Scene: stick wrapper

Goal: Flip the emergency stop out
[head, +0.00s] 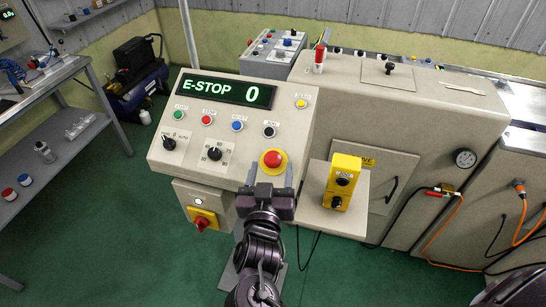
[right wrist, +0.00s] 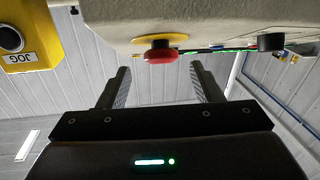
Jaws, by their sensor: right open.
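The emergency stop is a red mushroom button (head: 272,158) on a yellow disc, low on the right of the sloped beige control panel (head: 230,148). The display (head: 226,91) above it reads "E-STOP 0" in green. My right gripper (head: 272,180) is just in front of the button in the head view. In the right wrist view the two fingers of my right gripper (right wrist: 160,76) are spread apart and empty. The red button (right wrist: 157,56) shows between and beyond the fingertips, apart from them. My left gripper is not in view.
A yellow jog box (head: 343,182) stands on a small shelf right of the button. Small buttons and two black knobs sit left of it on the panel. A red-and-yellow rotary switch (head: 203,220) is below. Open green floor (head: 120,230) lies to the left.

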